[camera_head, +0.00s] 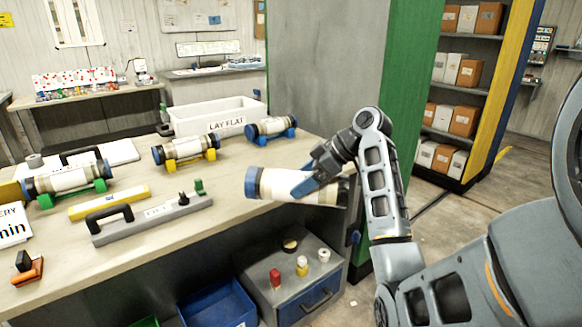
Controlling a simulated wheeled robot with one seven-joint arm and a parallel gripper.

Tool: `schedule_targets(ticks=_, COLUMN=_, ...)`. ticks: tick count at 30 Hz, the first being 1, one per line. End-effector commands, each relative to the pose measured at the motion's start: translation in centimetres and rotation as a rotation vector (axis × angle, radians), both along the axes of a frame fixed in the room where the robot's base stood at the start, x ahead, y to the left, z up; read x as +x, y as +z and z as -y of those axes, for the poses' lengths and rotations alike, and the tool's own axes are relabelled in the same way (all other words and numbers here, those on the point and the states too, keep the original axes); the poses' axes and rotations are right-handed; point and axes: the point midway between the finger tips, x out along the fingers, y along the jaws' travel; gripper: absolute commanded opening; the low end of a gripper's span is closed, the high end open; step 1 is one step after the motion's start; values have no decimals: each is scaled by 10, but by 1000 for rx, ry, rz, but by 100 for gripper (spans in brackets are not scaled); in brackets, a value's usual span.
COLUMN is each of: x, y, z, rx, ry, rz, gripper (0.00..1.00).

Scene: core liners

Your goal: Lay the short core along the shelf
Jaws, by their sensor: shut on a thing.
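My gripper (308,182) is shut on a pale core (276,185) with a blue cap at its left end. The core lies roughly level, left to right, at the right front edge of the bench (225,225); I cannot tell whether it touches the top. Its right end is dark and partly behind my gripper and arm. Other capped cores sit in cradles on the bench: one in green (70,179), one in yellow (184,148), one in blue (270,128). Nothing marks which core is the short one. Shelves with boxes (465,70) stand at the right.
A white bin (222,108) marked "LAY FLAT" stands at the bench's back. A grey tool with a black handle (150,217) and a yellow bar (108,203) lie in front. A grey cabinet (290,275) with small jars stands below. A green-edged wall (405,90) rises behind my arm.

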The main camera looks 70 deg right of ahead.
Motion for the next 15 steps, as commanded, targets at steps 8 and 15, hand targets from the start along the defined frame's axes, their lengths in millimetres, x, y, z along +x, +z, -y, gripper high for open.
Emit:
schedule_targets(ticks=8, x=33, y=-28, z=-63, rx=2, ry=-29, rz=1, gripper=5)
schedule_targets(ticks=15, x=70, y=-64, z=-143, rx=8, ry=-79, rz=-4, gripper=5)
